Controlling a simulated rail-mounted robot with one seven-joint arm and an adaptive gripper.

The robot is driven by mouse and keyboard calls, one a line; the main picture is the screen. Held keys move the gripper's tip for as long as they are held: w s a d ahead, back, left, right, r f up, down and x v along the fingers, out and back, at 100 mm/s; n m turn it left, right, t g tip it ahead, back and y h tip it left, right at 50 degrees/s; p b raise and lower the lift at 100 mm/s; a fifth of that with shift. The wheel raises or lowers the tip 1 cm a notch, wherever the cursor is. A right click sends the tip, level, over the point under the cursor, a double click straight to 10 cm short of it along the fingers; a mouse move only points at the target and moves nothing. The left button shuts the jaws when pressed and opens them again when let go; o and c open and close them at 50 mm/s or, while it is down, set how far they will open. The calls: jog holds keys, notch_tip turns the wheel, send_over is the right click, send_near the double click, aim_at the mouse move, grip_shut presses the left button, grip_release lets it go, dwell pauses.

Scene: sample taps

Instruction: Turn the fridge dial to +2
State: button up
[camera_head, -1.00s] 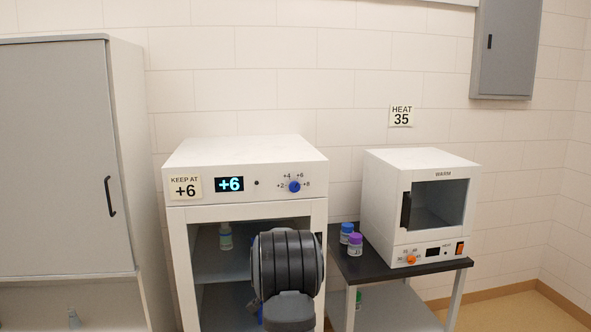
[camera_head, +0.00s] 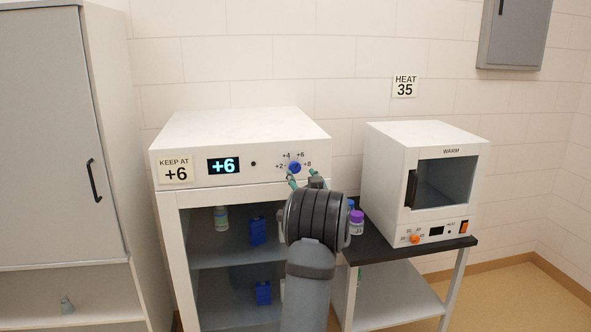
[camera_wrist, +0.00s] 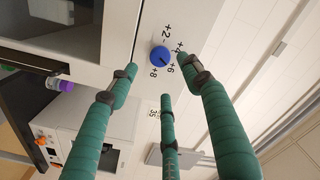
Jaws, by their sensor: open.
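The blue fridge dial (camera_head: 295,168) is on the right of the fridge's white front panel, ringed by marks +2, +4, +6 and +8. It also shows in the wrist view (camera_wrist: 160,56), where its dark pointer line appears turned toward +6. The lit fridge display (camera_head: 224,166) reads +6. My gripper (camera_head: 302,179) has green fingers and is open and empty, just in front of and slightly below the dial. In the wrist view the fingertips (camera_wrist: 158,76) are spread near the dial; I cannot tell whether any touches it.
A "KEEP AT +6" sign (camera_head: 175,169) is on the fridge's left. Bottles (camera_head: 221,218) and blue containers (camera_head: 258,231) stand inside the fridge. To the right, a warmer (camera_head: 430,180) and a purple-capped bottle (camera_head: 356,222) stand on a dark table. A grey cabinet (camera_head: 50,140) is at left.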

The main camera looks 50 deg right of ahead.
aim_at(295, 169)
jog(key=p+x, duration=0.4)
jog(key=x, duration=0.4)
jog(key=shift+w+d+r, duration=0.1)
jog(key=shift+w+d, duration=0.05)
jog(key=shift+w, duration=0.15)
jog(key=shift+w+d, duration=0.35)
jog(key=shift+d, duration=0.05)
jog(key=shift+c, duration=1.4)
jog(key=c, duration=0.7)
jog(key=shift+c, duration=0.6)
